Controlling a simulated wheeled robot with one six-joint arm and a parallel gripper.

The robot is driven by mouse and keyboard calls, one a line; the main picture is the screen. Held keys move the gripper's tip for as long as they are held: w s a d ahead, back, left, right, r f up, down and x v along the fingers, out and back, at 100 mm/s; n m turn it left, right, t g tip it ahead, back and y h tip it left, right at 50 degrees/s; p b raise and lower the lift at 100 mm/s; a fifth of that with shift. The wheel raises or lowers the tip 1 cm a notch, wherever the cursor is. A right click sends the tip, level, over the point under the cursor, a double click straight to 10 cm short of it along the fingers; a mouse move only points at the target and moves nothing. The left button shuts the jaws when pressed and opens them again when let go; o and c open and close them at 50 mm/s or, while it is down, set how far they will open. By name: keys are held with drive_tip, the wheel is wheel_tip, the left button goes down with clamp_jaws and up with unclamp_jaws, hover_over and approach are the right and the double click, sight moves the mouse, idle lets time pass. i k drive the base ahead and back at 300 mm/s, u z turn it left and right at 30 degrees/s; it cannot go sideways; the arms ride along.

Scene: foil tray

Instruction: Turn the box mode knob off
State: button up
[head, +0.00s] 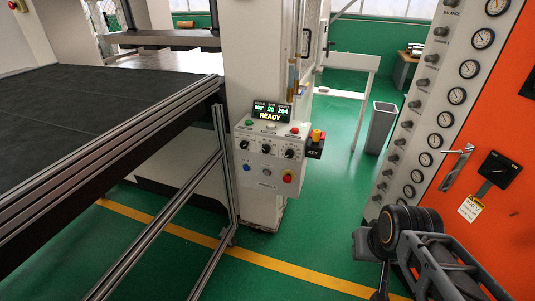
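The control box (269,186) is a light grey panel on a white column near the middle of the head view. A row of dark knobs crosses it: a left knob (244,145), a middle knob (266,149) and a right knob (290,153). Their labels and pointer positions are too small to read, so I cannot tell which is the mode knob. The display (270,114) on top reads READY. Dark and grey parts of my arm show at the lower right, well apart from the box. I cannot make out my gripper's fingers.
A red emergency button (288,177) and a blue button (246,168) sit below the knobs. A black-topped table (90,105) with metal rails stands left. An orange cabinet (500,225) stands right. Green floor lies between.

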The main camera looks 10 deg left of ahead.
sight(243, 145)
drive_tip(key=z, duration=0.05)
drive_tip(key=i, duration=1.25)
drive_tip(key=u, duration=2.85)
